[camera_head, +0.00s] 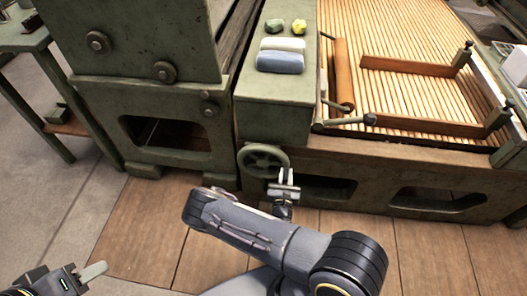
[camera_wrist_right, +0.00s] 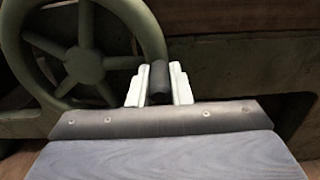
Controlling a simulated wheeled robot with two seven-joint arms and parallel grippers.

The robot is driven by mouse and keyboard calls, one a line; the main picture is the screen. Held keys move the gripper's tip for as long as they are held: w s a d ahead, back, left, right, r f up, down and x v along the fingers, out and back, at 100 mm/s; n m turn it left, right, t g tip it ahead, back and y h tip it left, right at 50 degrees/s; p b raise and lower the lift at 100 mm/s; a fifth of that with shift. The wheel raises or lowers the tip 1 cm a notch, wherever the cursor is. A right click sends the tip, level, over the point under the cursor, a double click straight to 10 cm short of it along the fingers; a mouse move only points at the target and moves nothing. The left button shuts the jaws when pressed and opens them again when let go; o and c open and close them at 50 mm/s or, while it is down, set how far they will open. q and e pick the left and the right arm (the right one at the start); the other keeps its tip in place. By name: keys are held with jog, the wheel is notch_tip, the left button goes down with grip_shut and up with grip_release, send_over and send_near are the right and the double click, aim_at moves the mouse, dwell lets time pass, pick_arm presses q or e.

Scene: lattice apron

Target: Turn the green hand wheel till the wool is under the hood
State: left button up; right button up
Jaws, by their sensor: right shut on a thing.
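The green hand wheel (camera_head: 262,160) is on the front of the green cabinet, low down. It also shows at the left of the right wrist view (camera_wrist_right: 85,60). My right gripper (camera_head: 287,178) is at the wheel's lower right rim, its pale fingers (camera_wrist_right: 158,86) shut around the wheel's dark handle knob (camera_wrist_right: 160,82). A white wool roll (camera_head: 282,44) and a blue-grey one (camera_head: 280,62) lie on the cabinet top. I cannot tell which part is the hood. My left gripper (camera_head: 90,272) is at the lower left, partly cut off, apart from everything.
The slatted lattice apron (camera_head: 400,40) with brown wooden rails (camera_head: 408,66) spreads to the right; its slats look bare. Yellow (camera_head: 299,26) and dark green (camera_head: 274,26) lumps lie beside the wool. A tall green machine frame (camera_head: 150,110) stands left. Plank floor is free in front.

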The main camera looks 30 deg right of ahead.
jog(key=f+b, duration=0.1)
jog(key=f, duration=0.1)
jog(key=a+f+b, duration=0.1)
jog(key=shift+w+f+b, duration=0.3)
jog(key=shift+w+b, duration=0.05)
